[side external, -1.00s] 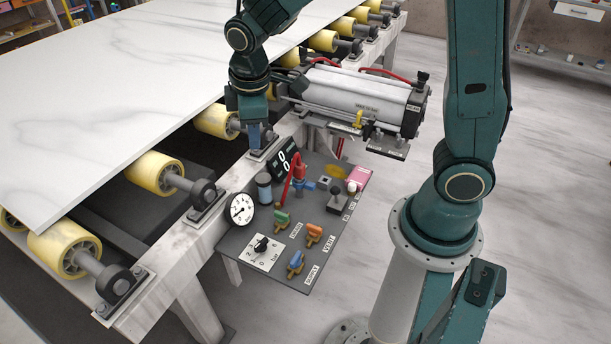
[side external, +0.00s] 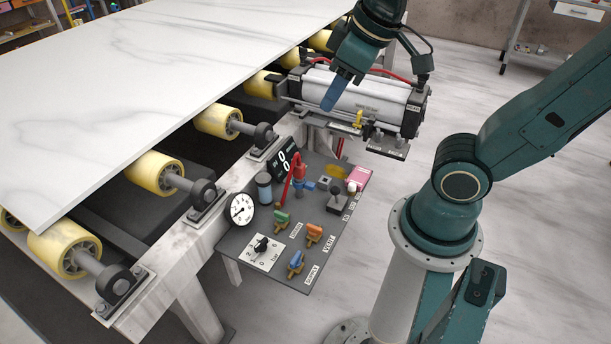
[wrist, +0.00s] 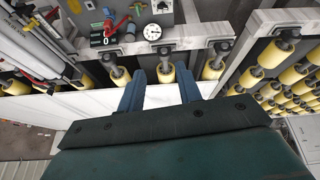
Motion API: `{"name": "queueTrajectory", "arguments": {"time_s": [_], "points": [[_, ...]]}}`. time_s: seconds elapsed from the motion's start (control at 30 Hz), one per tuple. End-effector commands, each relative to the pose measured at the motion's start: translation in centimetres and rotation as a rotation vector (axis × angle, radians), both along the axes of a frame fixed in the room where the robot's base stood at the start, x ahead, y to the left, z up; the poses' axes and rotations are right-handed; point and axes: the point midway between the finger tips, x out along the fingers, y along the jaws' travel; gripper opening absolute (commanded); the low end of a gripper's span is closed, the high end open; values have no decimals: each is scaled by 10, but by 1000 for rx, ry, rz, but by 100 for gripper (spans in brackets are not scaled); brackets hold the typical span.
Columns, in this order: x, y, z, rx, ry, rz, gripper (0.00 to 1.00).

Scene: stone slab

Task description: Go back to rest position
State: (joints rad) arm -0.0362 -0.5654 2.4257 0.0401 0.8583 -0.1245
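My gripper (side external: 335,98) is in the air at the top centre of the side view, in front of the silver cylinder unit from this angle. In the wrist view my gripper (wrist: 160,72) shows two blue fingers spread apart with a clear gap and nothing held between them. A roller is seen beyond the gap. My arm is folded back over its base, with its elbow reaching to the right edge of the side view.
A white marble slab (side external: 130,90) lies on yellow rollers (side external: 155,172). The silver cylinder unit (side external: 350,97) with red hoses stands at the frame's edge. A grey control panel (side external: 232,240) carries a gauge (side external: 241,209), valves and a display. The floor at right is open.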

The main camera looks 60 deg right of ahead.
Motion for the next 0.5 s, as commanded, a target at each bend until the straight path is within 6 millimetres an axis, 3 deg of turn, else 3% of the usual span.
{"name": "queueTrajectory", "arguments": {"time_s": [0.2, 0.5], "points": [[-29, -1, 3, 46, -51, -77, 35], [-40, 0, 3, 67, -69, -111, 35]]}}
